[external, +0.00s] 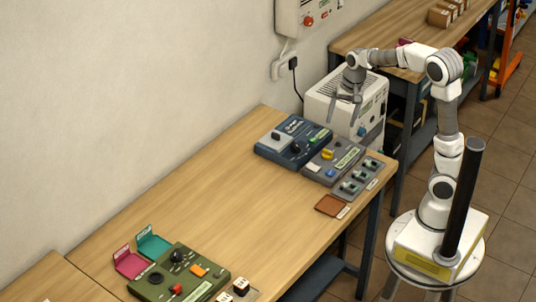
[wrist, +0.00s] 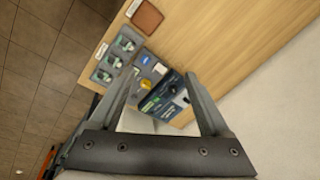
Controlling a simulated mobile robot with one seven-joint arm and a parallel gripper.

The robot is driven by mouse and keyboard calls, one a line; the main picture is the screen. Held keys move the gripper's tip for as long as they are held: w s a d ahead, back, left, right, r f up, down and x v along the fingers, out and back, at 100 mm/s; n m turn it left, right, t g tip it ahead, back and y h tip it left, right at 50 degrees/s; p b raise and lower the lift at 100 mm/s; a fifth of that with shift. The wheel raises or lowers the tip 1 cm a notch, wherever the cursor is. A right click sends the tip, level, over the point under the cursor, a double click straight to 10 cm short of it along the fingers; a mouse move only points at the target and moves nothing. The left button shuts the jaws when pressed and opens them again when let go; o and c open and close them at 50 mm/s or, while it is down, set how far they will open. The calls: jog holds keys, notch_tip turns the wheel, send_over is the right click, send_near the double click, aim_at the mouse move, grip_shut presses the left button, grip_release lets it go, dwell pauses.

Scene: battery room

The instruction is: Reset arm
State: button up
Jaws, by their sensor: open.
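My gripper (external: 344,108) hangs from my arm above the far end of the wooden table (external: 190,195), pointing down. In the wrist view its two fingers (wrist: 160,82) stand apart with nothing held between them. Past the fingers are a dark blue device (wrist: 168,98) and a grey device with a yellow knob (wrist: 143,80). In the external view the blue device (external: 293,141) and the grey device (external: 333,158) lie below and left of the gripper, apart from it.
A white box unit (external: 345,107) stands behind the gripper. A panel of green switches (external: 361,178) and a brown pad (external: 330,205) lie near the table's right edge. A green device (external: 178,275) and pink and teal trays (external: 129,263) are at the near end. The table's middle is clear.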

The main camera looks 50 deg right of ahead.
jog(key=s+a+r+n+t, duration=0.1)
jog(key=s+a+r+n, duration=0.2)
jog(key=s, duration=0.6)
jog(key=s+a+r+n+t, duration=0.2)
jog(key=s+a+n, duration=0.2)
jog(key=s+n, duration=0.3)
jog(key=shift+s+r+n+t+h, duration=0.3)
jog(key=shift+s+r+n, duration=0.1)
jog(key=shift+s, duration=0.85)
